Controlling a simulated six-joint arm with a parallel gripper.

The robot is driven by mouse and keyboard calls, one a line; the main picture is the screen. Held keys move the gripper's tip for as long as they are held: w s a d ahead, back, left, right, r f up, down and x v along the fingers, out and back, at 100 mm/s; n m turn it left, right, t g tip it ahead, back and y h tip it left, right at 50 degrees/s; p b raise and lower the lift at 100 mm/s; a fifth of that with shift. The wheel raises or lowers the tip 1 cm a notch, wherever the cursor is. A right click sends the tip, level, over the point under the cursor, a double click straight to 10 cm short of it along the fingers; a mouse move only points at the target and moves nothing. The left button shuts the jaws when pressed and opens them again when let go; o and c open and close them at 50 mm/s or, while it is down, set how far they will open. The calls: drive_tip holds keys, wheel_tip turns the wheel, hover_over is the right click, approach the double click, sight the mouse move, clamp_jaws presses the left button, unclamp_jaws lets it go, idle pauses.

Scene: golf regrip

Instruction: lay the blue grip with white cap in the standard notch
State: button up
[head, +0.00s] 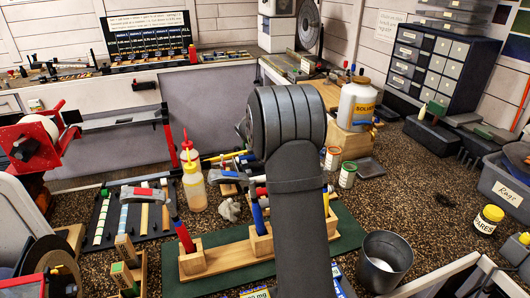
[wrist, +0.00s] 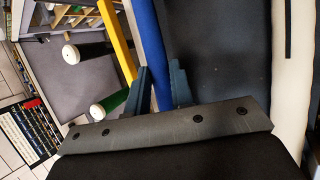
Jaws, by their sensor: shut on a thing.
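In the wrist view my gripper (wrist: 162,78) has its two blue-grey fingers on either side of a long blue grip (wrist: 150,35) and is shut on it. The grip runs up out of the top of that view, so its white cap does not show. In the head view my arm covers the middle and hides my gripper. A wooden rack (head: 222,256) with upright posts stands on a green mat, partly behind my arm. Labels lie at its front edge, but I cannot tell which notch is the standard one.
The wrist view also shows a yellow bar (wrist: 117,40) and a green grip with a white end (wrist: 110,105). In the head view, a squeeze bottle (head: 194,188), a solvent jug (head: 356,105) and a dark bucket (head: 385,262) stand around the mat. A tray (head: 120,225) holds several grips.

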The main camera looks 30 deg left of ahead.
drive_tip(key=shift+f, duration=0.4)
idle(0.5)
drive_tip(key=o, duration=1)
drive_tip(key=shift+c, duration=0.2)
drive_tip(key=shift+f, duration=0.1)
drive_tip(key=shift+s, duration=0.1)
drive_tip(key=v, duration=1.7)
drive_tip(key=shift+r, duration=0.4)
drive_tip(key=shift+d, duration=0.1)
drive_tip(key=x, duration=1.7)
